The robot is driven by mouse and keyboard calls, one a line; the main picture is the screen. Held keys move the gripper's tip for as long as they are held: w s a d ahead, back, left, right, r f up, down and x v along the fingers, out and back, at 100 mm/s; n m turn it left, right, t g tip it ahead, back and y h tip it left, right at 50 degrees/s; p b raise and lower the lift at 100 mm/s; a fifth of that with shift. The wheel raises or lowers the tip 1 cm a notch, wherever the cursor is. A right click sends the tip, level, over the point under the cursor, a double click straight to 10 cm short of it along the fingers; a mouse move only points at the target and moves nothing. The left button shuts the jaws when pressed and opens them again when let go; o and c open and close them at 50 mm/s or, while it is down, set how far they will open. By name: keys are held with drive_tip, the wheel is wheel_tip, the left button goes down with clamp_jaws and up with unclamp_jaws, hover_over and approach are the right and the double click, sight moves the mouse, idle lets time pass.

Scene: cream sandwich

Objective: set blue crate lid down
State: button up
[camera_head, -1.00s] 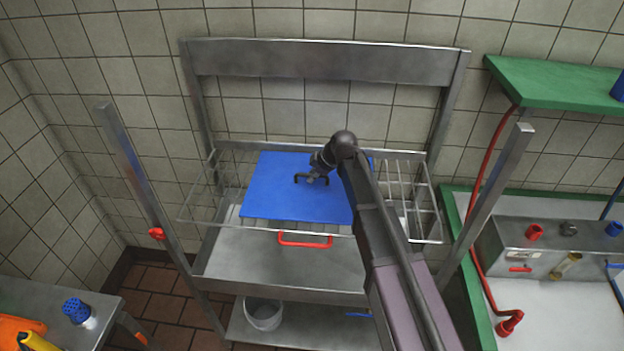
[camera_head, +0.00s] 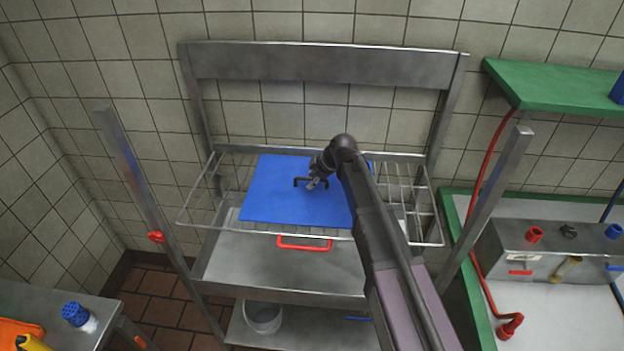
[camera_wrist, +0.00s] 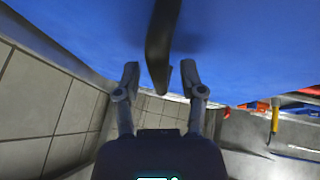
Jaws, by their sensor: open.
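The blue crate lid (camera_head: 282,200) is a flat blue panel lying level over the wire rack (camera_head: 415,205) of the steel stand. Its black handle (camera_head: 299,182) stands up from its middle. My gripper (camera_head: 313,184) is at the handle, reaching in from the right. In the wrist view the lid (camera_wrist: 235,45) fills the upper part. My gripper is open. The arm hides the lid's right part.
A red-handled metal shelf (camera_head: 285,262) lies under the rack, with a bucket (camera_head: 264,314) lower down. Steel posts rise on both sides. A green-edged counter (camera_head: 490,300) with a metal box (camera_head: 550,245) stands at right, a steel table (camera_head: 95,310) at left.

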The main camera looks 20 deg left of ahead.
sight(321, 191)
drive_tip(key=shift+r, duration=0.15)
drive_tip(key=p+v, duration=0.6)
drive_tip(key=shift+s+d+r, duration=0.1)
drive_tip(key=shift+r, duration=0.2)
drive_tip(key=shift+p+v, duration=2.1)
drive_tip(key=shift+v, duration=0.5)
drive_tip(key=shift+d, duration=0.1)
